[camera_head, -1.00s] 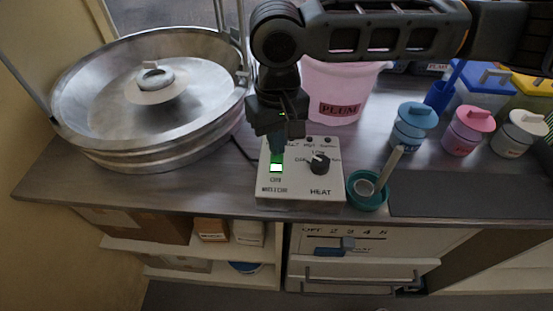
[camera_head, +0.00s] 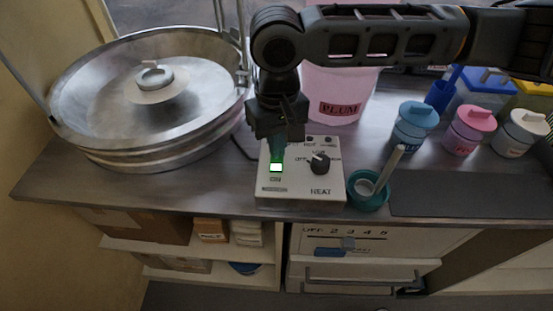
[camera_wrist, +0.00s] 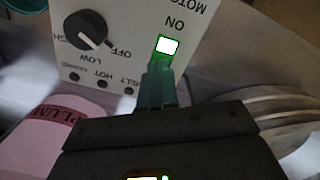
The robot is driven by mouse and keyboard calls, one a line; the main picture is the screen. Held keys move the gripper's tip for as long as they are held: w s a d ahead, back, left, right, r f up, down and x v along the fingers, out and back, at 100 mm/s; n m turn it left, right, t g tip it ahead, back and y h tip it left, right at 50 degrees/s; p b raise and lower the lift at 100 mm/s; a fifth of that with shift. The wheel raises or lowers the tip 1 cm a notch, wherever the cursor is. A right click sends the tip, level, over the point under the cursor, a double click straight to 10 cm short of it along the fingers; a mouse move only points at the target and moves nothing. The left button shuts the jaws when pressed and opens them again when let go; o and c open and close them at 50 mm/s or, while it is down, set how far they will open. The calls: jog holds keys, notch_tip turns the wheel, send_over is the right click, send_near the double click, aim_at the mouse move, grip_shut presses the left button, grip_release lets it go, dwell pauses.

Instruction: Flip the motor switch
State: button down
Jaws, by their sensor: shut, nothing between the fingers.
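The motor switch (camera_head: 276,168) is a small rocker, lit bright with a green surround, on the left of a white control box. In the wrist view the switch (camera_wrist: 167,46) glows beside the printed words ON and MOTOR. My gripper (camera_head: 276,150) is shut and empty, pointing down over the box just behind the switch. In the wrist view its fingertips (camera_wrist: 158,72) lie at the edge of the lit switch; I cannot tell whether they touch it. The control box (camera_head: 300,189) also carries a black heat knob (camera_head: 320,163), which shows in the wrist view (camera_wrist: 86,29).
A large metal bowl (camera_head: 90,85) stands left of the box. A pink PLUM tub (camera_head: 340,85) is behind it. A teal cup (camera_head: 368,190) with a scoop stands close on the right. Blue, pink and white lidded jars (camera_head: 414,128) are farther right. The counter's front edge is near.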

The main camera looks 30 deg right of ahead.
jog(key=shift+f, duration=0.45)
dwell(0.3)
notch_tip(320, 180, up, 7)
jog(key=p, duration=0.6)
jog(key=shift+r+p, duration=0.1)
jog(key=shift+p, duration=0.25)
dwell(0.3)
